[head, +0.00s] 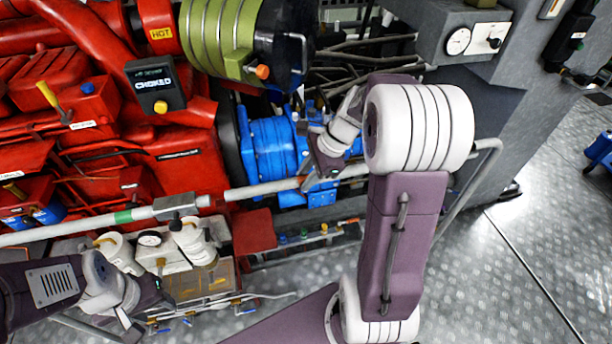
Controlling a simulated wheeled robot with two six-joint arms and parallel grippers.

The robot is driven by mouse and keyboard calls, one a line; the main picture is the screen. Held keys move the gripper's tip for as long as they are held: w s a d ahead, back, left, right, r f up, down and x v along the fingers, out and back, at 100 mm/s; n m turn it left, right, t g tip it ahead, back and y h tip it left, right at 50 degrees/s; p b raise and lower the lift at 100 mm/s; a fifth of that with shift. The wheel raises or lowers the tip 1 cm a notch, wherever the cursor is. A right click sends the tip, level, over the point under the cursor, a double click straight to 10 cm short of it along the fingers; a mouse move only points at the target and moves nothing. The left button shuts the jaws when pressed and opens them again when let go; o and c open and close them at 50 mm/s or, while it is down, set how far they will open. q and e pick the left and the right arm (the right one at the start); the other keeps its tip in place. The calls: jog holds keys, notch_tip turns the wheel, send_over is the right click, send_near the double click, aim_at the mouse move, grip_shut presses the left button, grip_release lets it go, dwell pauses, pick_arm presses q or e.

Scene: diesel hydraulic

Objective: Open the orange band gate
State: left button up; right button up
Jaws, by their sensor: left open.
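A pale grey rail (60,230) runs across the front of the engine. It carries a green band (123,216) on its left part. My left gripper (150,312) is open and empty at the lower left, below the rail, near the filter tray.
A dark grey clamp block (176,206) sits on the rail. Behind it stand the red engine (150,165) and the blue machine (272,146). White canisters (193,240) stand over a tray (187,284) with small valves.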

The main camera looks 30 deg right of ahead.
grip_shut()
jog(key=shift+r, duration=0.1)
dwell(1.0)
